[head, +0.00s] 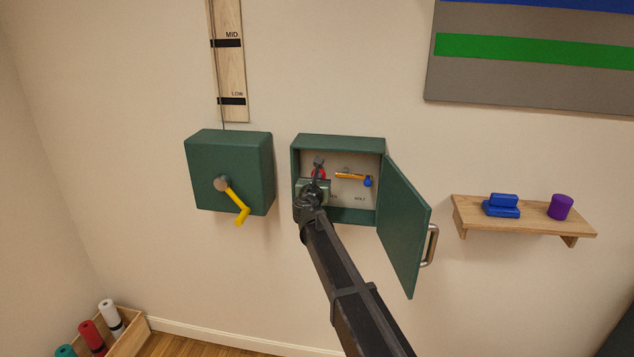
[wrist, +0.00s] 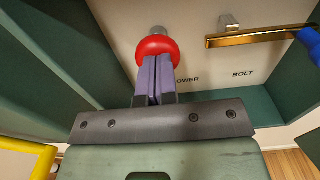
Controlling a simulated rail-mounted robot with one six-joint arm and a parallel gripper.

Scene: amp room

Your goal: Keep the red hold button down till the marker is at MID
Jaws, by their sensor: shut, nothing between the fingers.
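The red hold button (wrist: 158,45) is a round red knob on a short grey stem at the back of the open green wall box (head: 340,142). It also shows in the head view (head: 321,173), partly hidden by my gripper. My gripper (wrist: 154,60) is shut and empty, with its fingertips at the lower face of the red button. They appear to touch it; how far it is pressed I cannot tell. The scale board (head: 228,65) bears the labels MID and LOW, each with a black bar. I cannot make out a marker on its visible part.
A brass bolt (wrist: 255,37) with a blue end is right of the button. The box door (head: 405,225) stands open to the right. A green crank box (head: 230,160) with a yellow handle (head: 236,205) is left. A shelf (head: 520,219) holds blue and purple pieces.

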